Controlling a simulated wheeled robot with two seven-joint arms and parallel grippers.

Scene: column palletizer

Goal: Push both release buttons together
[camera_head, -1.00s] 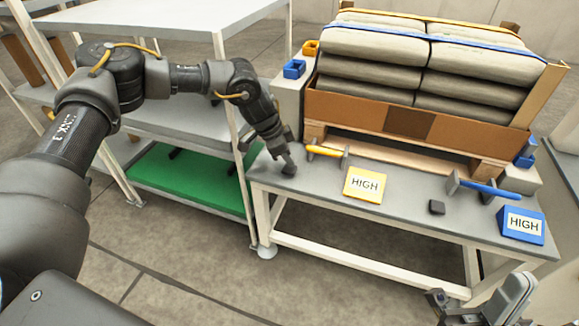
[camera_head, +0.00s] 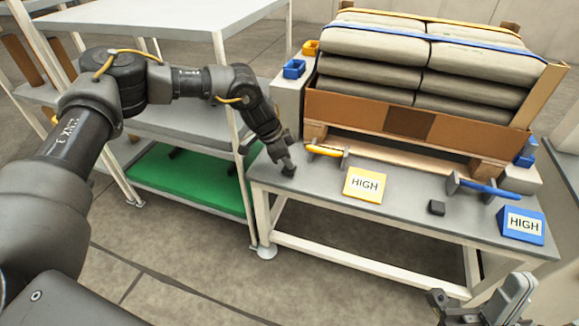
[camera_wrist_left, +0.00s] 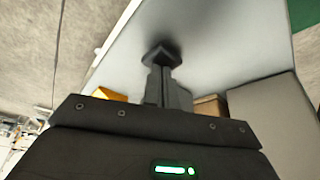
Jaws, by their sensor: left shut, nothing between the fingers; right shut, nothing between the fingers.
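My left gripper (camera_head: 286,167) is shut and points down at the left end of the grey table. Its fingertips are at a small dark block, likely the left button; this block (camera_wrist_left: 160,53) shows at the fingertips in the left wrist view. Whether they touch it or press it I cannot tell. A second small dark block (camera_head: 437,208), likely the right button, sits near the table's front edge, left of the blue HIGH sign. My right gripper (camera_head: 437,299) is shut and empty at the bottom right, below and in front of the table, apart from that block.
The table (camera_head: 400,192) carries a yellow HIGH sign (camera_head: 366,185), a blue HIGH sign (camera_head: 522,225), a yellow-handled part (camera_head: 325,151) and a blue-handled part (camera_head: 490,187). Behind stand strapped grey sacks (camera_head: 375,73) on a pallet. A shelf rack (camera_head: 175,30) stands left.

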